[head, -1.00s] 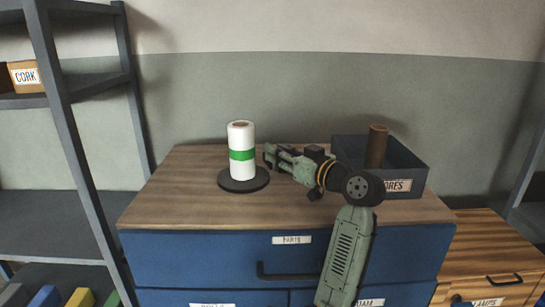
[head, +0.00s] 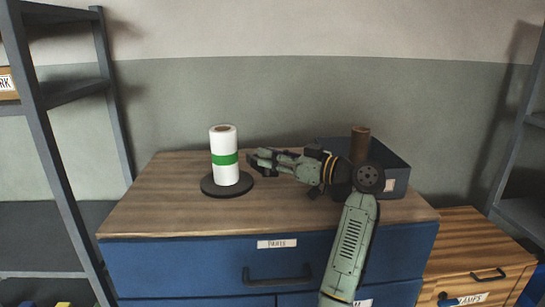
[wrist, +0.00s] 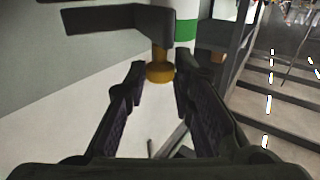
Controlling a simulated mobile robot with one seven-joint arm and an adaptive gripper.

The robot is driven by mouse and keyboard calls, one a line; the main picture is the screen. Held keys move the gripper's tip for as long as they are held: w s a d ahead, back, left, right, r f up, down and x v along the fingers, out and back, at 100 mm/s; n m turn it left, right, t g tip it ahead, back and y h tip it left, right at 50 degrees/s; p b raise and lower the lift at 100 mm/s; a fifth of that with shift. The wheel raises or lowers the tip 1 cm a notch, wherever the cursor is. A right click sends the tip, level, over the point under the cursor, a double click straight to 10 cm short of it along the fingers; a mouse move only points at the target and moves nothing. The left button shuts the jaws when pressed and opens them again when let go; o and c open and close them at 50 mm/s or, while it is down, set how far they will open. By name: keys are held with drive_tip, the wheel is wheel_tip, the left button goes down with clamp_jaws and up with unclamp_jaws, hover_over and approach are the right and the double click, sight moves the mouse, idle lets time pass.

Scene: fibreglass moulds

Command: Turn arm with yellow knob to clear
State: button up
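A yellow knob (wrist: 160,72) shows in the wrist view, between and just beyond the two fingertips. Gaps are visible on both sides of it. My gripper (wrist: 160,66) is open and empty. In the head view my gripper (head: 252,161) points left, just right of a white roll with a green band (head: 224,158). The roll stands upright on a round black base (head: 227,188); its green band also shows in the wrist view (wrist: 186,30). The knob is not discernible in the head view.
A dark bin (head: 396,180) with a brown cylinder (head: 360,146) in it stands behind my arm. All this is on a wooden-topped blue drawer cabinet (head: 180,215). A grey shelf rack (head: 50,140) stands left, a wooden cabinet (head: 470,232) right. The cabinet top's left part is clear.

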drive_tip(key=shift+o, duration=0.6)
drive_tip(key=shift+r, duration=0.15)
wheel_tip(320, 180, up, 10)
drive_tip(key=shift+c, duration=0.2)
